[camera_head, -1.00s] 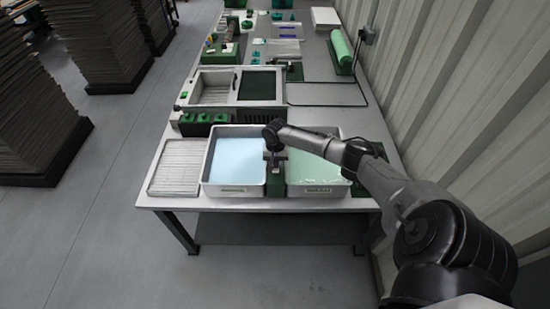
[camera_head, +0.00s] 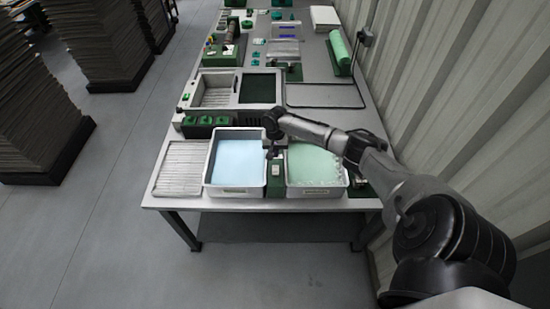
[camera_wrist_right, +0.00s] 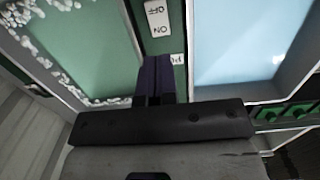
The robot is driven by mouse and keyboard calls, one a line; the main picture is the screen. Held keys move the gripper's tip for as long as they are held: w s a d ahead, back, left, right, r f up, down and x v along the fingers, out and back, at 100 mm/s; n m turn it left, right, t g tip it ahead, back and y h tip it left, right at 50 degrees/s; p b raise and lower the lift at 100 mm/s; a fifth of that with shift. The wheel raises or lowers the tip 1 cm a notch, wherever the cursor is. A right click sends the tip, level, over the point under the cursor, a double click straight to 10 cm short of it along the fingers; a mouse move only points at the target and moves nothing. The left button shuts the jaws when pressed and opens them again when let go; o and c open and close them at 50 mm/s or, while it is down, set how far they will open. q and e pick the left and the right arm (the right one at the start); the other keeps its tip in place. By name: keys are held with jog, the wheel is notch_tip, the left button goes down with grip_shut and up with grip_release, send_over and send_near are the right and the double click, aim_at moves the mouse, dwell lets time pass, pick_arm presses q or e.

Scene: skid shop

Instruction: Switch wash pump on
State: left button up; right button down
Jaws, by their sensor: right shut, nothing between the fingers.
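The wash pump unit is a narrow green box (camera_head: 277,186) between two white trays. In the right wrist view its green top (camera_wrist_right: 165,45) bears a white ON/OFF plate (camera_wrist_right: 157,18), with the ON end nearer my fingers. I cannot tell which way the switch is set. A second white label beside the fingers is partly hidden. My right gripper (camera_head: 273,152) is above the box's far part, pointing down. In the wrist view its dark fingers (camera_wrist_right: 154,75) are shut and empty, just short of the plate. Whether they touch the box is unclear. My left gripper is out of view.
The left tray (camera_head: 236,191) holds blue liquid; the right tray (camera_head: 315,191) holds green liquid with white foam at its edges. A ribbed drainboard (camera_head: 180,170) lies at left, green blocks (camera_head: 205,121) behind it. A corrugated wall (camera_head: 470,90) bounds the right.

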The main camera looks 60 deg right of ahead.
jog(key=shift+w+d+r, duration=0.1)
jog(key=shift+r, duration=1.35)
jog(key=shift+d+r, duration=0.1)
jog(key=shift+r, duration=1.35)
